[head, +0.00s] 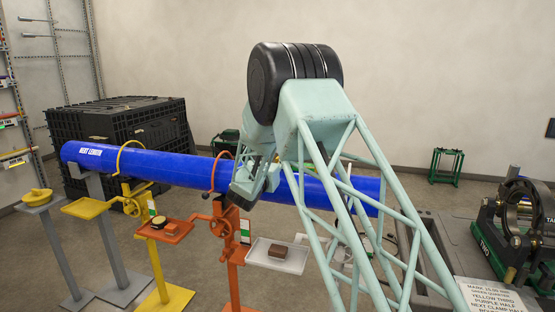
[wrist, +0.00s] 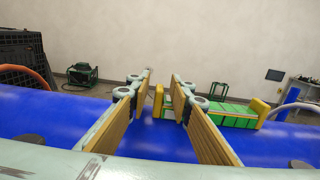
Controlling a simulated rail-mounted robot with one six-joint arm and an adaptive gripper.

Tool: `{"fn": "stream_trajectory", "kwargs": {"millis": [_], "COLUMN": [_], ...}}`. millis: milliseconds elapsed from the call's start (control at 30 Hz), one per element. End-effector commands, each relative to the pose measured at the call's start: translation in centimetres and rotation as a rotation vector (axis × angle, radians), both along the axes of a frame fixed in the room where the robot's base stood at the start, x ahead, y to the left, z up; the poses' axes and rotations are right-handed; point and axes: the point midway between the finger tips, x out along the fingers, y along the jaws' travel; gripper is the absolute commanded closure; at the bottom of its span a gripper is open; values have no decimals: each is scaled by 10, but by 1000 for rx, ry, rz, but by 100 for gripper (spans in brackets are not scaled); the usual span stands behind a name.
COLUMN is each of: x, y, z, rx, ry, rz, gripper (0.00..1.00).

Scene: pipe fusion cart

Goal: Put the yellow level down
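A green bar with yellow end blocks (wrist: 228,112) is at the blue pipe in the wrist view. It may be the level, but I cannot be sure. It runs along the pipe, with one end showing between my fingers and the rest beyond the right finger. I cannot tell whether it touches the pipe. My gripper (wrist: 161,85) is open, its two tan-padded fingers apart with no object clasped between them. In the head view my gripper (head: 250,180) is at the blue pipe (head: 165,168), partly hidden by my arm. The bar is not clearly visible there.
Yellow (head: 125,158) and orange (head: 213,170) stands hold the pipe. A grey stand on the left bears a yellow piece (head: 37,196). A white tray (head: 277,256) holds a brown block (head: 278,251). A black crate (head: 120,122) stands behind; a green machine (head: 515,225) is at right.

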Motion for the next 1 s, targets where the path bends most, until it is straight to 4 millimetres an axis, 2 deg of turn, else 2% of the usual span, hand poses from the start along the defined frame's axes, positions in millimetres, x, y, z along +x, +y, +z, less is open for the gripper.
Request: {"fn": "stream_trajectory", "kwargs": {"millis": [467, 667, 1000], "x": [-1, -19, -67], "y": [0, 5, 17], "z": [3, 3, 3], "rx": [0, -1, -1], "ry": [0, 1, 1], "rz": [0, 1, 2], "gripper": [80, 80, 80]}}
